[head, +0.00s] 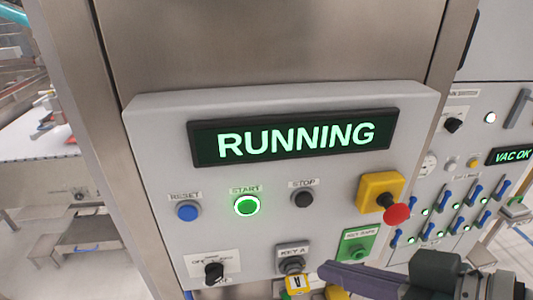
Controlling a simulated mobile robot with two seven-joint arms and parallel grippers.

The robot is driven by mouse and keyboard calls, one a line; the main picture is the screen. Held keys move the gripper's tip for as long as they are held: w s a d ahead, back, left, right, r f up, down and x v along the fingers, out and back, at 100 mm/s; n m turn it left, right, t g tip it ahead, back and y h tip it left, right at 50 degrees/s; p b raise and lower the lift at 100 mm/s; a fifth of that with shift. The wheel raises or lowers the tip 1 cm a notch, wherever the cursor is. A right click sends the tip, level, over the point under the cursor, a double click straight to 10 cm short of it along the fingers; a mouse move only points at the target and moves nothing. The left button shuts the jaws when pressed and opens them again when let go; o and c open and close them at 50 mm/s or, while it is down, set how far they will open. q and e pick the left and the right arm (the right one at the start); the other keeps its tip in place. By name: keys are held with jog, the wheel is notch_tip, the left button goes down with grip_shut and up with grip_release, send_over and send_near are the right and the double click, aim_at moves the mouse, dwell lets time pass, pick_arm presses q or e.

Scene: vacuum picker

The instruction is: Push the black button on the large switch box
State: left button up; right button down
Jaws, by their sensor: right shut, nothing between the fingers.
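The large grey switch box (152,150) is mounted on a steel panel and fills the middle of the head view. Its black button (303,199), under the label STOP, sits right of the lit green START button (247,205) and the blue RESET button (187,211). Its display (296,137) reads RUNNING in green. My right gripper (326,270) comes in from the lower right, with its shut, empty fingers pointing left. In the picture its tip is below the black button and apart from it. My left gripper is not in view.
A red knob on a yellow block (381,192) sits right of the black button. Below are a key switch (292,258), a green plate (359,243) and a black rotary switch (214,272). Another panel (470,190) with several blue levers stands at the right. The black button is unobstructed.

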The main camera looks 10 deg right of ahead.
aim_at(304, 200)
jog(key=shift+w+d+f, duration=0.15)
jog(key=shift+w, duration=0.15)
jog(key=w+b, duration=0.2)
jog(key=w, duration=0.6)
jog(key=shift+w+a+b, duration=0.2)
jog(key=shift+w+b, duration=0.15)
jog(key=shift+b, duration=0.05)
dwell(1.8)
jog(key=shift+w, duration=0.1)
jog(key=shift+w+b, duration=0.35)
